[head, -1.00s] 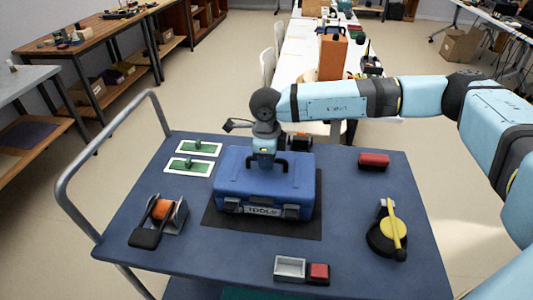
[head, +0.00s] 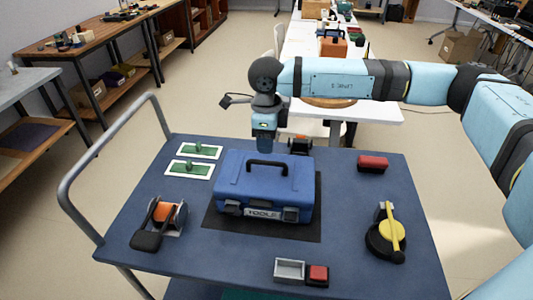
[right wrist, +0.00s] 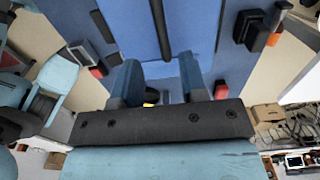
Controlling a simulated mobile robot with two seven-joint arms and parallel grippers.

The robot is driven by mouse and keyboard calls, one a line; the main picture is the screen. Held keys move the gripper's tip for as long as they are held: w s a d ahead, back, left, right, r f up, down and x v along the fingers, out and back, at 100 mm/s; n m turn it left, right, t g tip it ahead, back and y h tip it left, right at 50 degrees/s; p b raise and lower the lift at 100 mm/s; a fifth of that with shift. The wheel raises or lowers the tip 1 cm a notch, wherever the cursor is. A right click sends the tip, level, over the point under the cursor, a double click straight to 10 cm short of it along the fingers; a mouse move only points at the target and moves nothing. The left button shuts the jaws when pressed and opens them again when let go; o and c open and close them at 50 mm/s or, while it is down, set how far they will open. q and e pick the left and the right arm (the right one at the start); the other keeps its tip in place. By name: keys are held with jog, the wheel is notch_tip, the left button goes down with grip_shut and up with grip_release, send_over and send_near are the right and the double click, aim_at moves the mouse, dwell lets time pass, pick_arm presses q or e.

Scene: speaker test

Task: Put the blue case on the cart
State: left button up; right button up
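The blue case (head: 265,190), marked TOOLS, lies flat on a black mat (head: 222,219) on the blue cart top (head: 345,225). Its black handle (head: 267,162) stands up and is free. My right gripper (head: 265,146) is just behind and above the handle, apart from it as far as I can see. In the right wrist view its two fingers (right wrist: 158,66) are spread with nothing held between them, and the case (right wrist: 185,25) shows beyond them. My left gripper is in neither view.
On the cart are green boards (head: 198,151), an orange spool (head: 165,212), a red block (head: 373,163), a yellow-handled device (head: 390,232) and a small grey tray (head: 290,270). A tubular rail (head: 85,165) runs along the left. A white table with an orange case (head: 332,45) stands behind.

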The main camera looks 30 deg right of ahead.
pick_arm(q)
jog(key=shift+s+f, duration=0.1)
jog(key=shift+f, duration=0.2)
pick_arm(e)
notch_tip(320, 180, up, 4)
jog(key=shift+r, duration=0.1)
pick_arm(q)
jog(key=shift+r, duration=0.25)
